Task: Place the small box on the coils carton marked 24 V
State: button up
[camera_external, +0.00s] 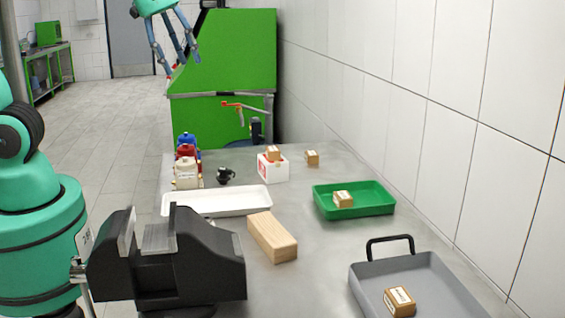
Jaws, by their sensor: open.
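A white carton with a red patch (275,174) stands toward the back of the metal table; I cannot read a 24 V marking. A small brown box (273,151) rests on its top. Another small brown box (312,158) lies on the table just right of the carton, apart from it. A third (343,199) is in the green tray (380,211), and one more (400,300) is in the grey tray (408,272). My gripper (181,68) is open and empty, high up in front of the green cabinet, well away from the boxes.
A black vise (205,262) stands at the front left. A wooden block (272,238) and a white tray (225,203) lie behind it. Bottles (186,172) and a small black part (226,175) stand left of the carton. The green cabinet (228,60) is behind; a wall runs along the right.

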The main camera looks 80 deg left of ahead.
jog(key=s+d+t, duration=0.1)
jog(key=s+d, duration=0.2)
jog(key=s, duration=1)
jog(key=shift+s+d+f+t, duration=0.3)
jog(key=shift+s+d+t, duration=0.05)
jog(key=shift+d+t, duration=0.05)
jog(key=shift+w+f, duration=0.15)
jog(key=shift+w, duration=0.05)
